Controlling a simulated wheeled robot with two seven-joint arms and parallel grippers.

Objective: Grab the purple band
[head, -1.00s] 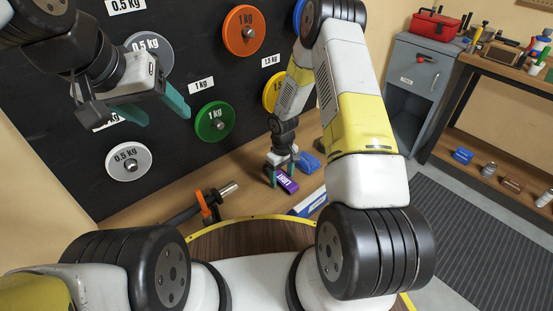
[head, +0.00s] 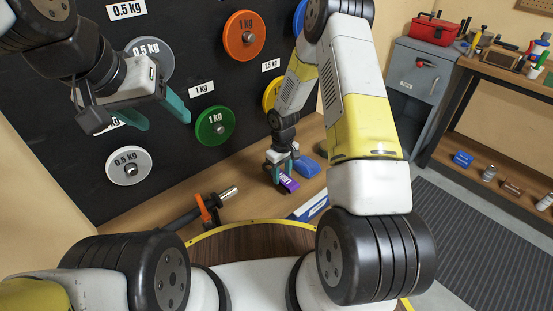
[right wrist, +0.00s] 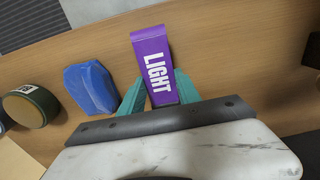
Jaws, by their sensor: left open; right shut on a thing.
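The purple band (right wrist: 152,62) has the white word LIGHT on it and lies between the teal fingers of my right gripper (right wrist: 150,92) in the right wrist view. In the head view the band (head: 289,183) shows at the fingertips of my right gripper (head: 281,173), low over the wooden shelf. The right gripper is shut on the band. Part of the band is hidden by the fingers and the gripper body. My left gripper (head: 158,114) is open and empty, in front of the black weight board at upper left.
A blue block-like object (right wrist: 91,88) lies beside the band on the wooden shelf (head: 240,175), with a dark green round item (right wrist: 30,105) further left. A blue and white box (head: 311,205) and a black bar with an orange clamp (head: 205,208) are nearby. Weight plates hang on the board behind.

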